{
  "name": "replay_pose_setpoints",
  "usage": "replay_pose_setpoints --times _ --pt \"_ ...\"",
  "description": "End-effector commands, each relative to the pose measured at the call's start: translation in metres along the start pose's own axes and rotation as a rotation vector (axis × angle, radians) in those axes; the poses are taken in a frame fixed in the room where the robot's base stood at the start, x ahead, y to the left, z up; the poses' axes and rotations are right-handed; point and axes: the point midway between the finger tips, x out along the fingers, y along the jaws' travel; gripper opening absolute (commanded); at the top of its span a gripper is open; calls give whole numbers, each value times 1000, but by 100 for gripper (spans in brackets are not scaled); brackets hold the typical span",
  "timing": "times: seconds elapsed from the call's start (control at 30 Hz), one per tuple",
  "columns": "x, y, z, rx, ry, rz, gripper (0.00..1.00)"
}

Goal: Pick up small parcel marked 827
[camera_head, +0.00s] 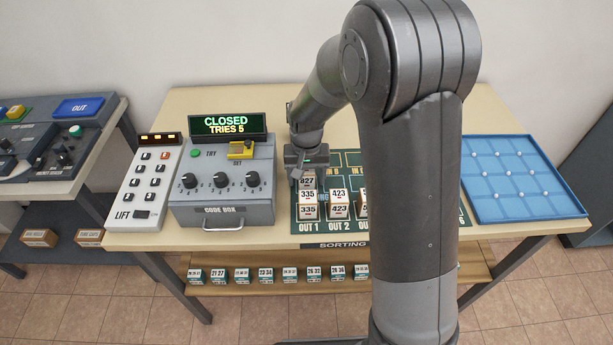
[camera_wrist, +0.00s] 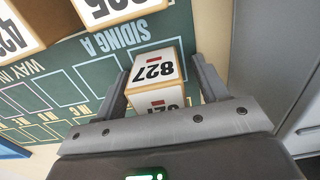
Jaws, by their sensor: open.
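The small parcel marked 827 (camera_wrist: 155,72) is a light box with a white label. In the wrist view it sits between the two fingers of my gripper (camera_wrist: 163,85), which are open on either side of it. I cannot tell whether either finger touches it. In the head view, parcel 827 (camera_head: 307,182) stands behind the parcels marked 335 (camera_head: 308,203) in the OUT 1 column, with my gripper (camera_head: 306,170) right over it and partly hiding it.
Parcels marked 423 (camera_head: 338,202) stand at OUT 2, close to the right. The code box (camera_head: 222,195) is at left, its display reading CLOSED, TRIES 5. A blue tray (camera_head: 560,209) lies at far right. My arm hides part of the green sorting mat (camera_head: 465,214).

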Motion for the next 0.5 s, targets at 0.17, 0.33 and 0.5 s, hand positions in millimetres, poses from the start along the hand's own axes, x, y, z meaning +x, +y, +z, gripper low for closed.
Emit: replay_pose_setpoints --times 0.17,0.33,0.5 --pt "0 0 0 0 1 0 65" --pt "-1 0 0 0 1 0 51" --pt "-1 0 0 0 1 0 37"
